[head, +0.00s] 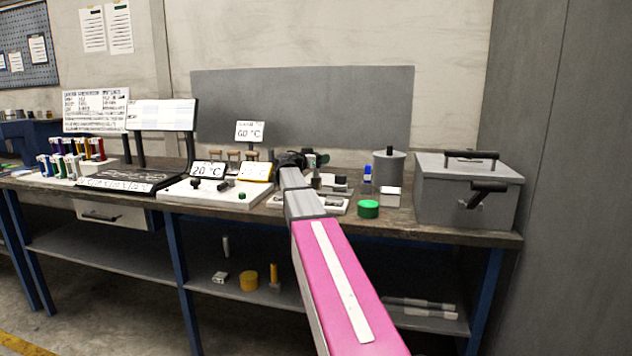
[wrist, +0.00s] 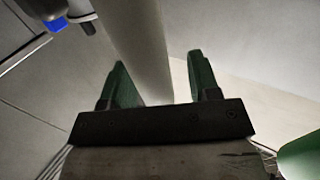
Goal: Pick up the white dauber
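My gripper (wrist: 157,78) is open, with its two green fingers apart in the wrist view. A pale off-white rod (wrist: 142,40) runs down from the top edge into the gap between them, nearer the left finger; it may be the white dauber. I cannot tell whether it is fully between the fingers or beyond them. A clear gap shows between it and the right finger. In the head view my gripper (head: 316,160) is small, over the back of the bench; my arm hides part of that area, and I cannot make out the dauber there.
On the bench (head: 440,231), a white control base (head: 215,195) with displays stands left of my arm. To the right are a green round piece (head: 368,209), a blue-capped item (head: 367,172), a grey canister (head: 390,172) and a large grey box (head: 450,190).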

